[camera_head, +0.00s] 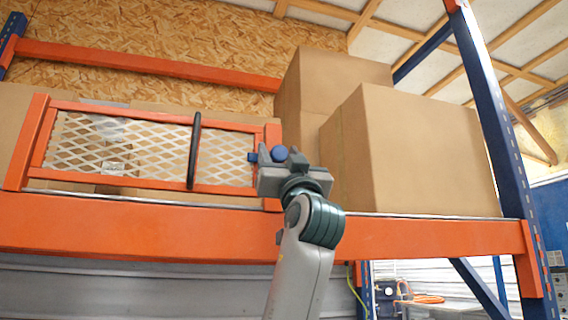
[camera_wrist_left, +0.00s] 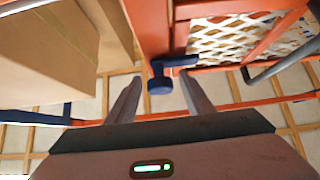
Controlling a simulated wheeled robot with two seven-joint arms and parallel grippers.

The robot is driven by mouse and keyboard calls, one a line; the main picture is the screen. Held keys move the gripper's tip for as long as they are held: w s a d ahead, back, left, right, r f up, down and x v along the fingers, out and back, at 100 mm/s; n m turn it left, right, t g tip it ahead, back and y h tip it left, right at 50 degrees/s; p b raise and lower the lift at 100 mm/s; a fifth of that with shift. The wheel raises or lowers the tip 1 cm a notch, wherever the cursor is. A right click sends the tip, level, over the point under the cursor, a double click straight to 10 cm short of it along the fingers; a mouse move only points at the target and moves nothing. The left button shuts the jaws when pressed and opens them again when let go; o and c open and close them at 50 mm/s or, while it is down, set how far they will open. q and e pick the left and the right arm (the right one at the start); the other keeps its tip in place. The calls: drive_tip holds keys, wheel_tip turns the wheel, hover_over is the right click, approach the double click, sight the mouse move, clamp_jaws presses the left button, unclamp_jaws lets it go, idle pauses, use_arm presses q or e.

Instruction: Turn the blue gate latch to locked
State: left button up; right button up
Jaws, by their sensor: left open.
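The blue gate latch (camera_head: 279,153) is at the right end of the orange gate, with a round knob and a flat arm pointing left toward the gate frame. It also shows in the left wrist view (camera_wrist_left: 160,85), its arm pointing toward the mesh side. The gate (camera_head: 120,150) has an orange frame, pale mesh and a black upright handle (camera_head: 195,150); it looks closed. My left gripper (camera_head: 280,158) is open in front of the latch. In the wrist view its fingers (camera_wrist_left: 160,82) stand on either side of the knob; contact cannot be told. My right gripper is not in view.
Large cardboard boxes (camera_head: 415,150) stand on the shelf right of the latch. The orange shelf beam (camera_head: 130,228) runs below the gate. A blue rack upright (camera_head: 492,120) stands at the right. Boxes also show behind the mesh.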

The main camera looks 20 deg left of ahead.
use_arm(q)
drive_tip(key=shift+s+d+f, duration=0.15)
drive_tip(key=shift+s+f, duration=0.1)
drive_tip(key=shift+f, duration=0.1)
drive_tip(key=b+v, duration=0.5)
drive_tip(key=v, duration=1.1)
drive_tip(key=shift+d+b, duration=0.2)
drive_tip(key=shift+b, duration=0.1)
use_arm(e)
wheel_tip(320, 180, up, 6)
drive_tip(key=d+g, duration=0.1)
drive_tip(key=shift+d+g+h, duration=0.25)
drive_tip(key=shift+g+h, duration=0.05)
use_arm(q)
drive_tip(key=shift+f, duration=0.2)
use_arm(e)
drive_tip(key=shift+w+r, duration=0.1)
